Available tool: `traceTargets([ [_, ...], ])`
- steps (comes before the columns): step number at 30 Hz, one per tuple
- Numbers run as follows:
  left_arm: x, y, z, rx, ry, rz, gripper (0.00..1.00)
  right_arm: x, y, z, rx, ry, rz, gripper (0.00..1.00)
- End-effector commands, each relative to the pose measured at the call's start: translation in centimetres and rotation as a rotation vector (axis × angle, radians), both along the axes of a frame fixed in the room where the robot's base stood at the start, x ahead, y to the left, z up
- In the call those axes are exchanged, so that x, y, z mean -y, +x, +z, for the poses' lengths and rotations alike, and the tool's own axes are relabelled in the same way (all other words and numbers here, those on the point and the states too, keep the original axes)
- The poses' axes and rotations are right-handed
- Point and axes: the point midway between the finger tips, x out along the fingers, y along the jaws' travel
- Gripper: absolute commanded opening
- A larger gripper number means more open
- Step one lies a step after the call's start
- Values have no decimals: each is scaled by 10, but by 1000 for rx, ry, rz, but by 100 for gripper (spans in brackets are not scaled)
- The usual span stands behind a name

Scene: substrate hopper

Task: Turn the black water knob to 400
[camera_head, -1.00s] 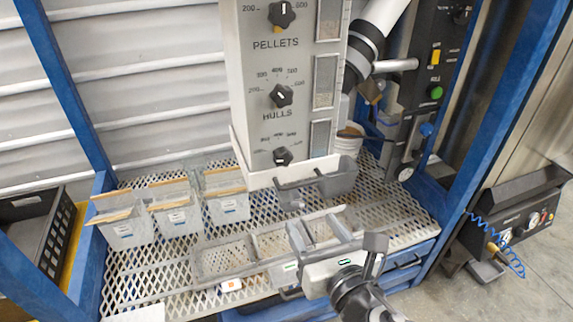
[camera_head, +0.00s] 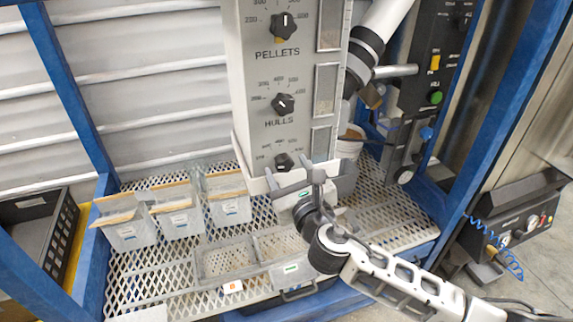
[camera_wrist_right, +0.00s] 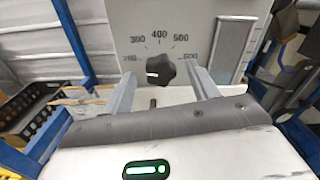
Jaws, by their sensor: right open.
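The lowest black knob (camera_head: 284,162) is on the front of the grey hopper (camera_head: 258,132), below the hulls knob; its name label is not readable. In the right wrist view this black knob (camera_wrist_right: 160,71) sits under a dial marked 200 to 600, and its white mark points left, near the 200 side. My right gripper (camera_head: 292,174) is open in front of the hopper's lower end. In the right wrist view its two fingers (camera_wrist_right: 162,78) stand left and right of the knob, with gaps on both sides. My left gripper is not in view.
The hulls knob (camera_head: 283,104) and pellets knob (camera_head: 283,27) are above. Several clear bins (camera_head: 130,235) stand left on the mesh shelf (camera_head: 160,275). A grey tray (camera_head: 222,278) lies in front. A black control panel (camera_head: 432,95) and blue posts (camera_head: 500,120) are at right.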

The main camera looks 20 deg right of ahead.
Motion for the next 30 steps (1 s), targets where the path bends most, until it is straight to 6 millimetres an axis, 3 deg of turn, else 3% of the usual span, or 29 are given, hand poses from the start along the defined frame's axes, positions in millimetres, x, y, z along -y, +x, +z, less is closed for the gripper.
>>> traceTargets([
  [6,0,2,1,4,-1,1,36,-1,14,0,1,1,1,59],
  [14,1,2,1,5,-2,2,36,-1,14,0,0,1,1,59],
  [18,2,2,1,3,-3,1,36,-1,14,0,0,1,1,20],
  [19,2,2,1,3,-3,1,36,-1,14,0,0,1,1,14],
  [30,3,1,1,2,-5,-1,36,-1,14,-1,-3,45,1,15],
])
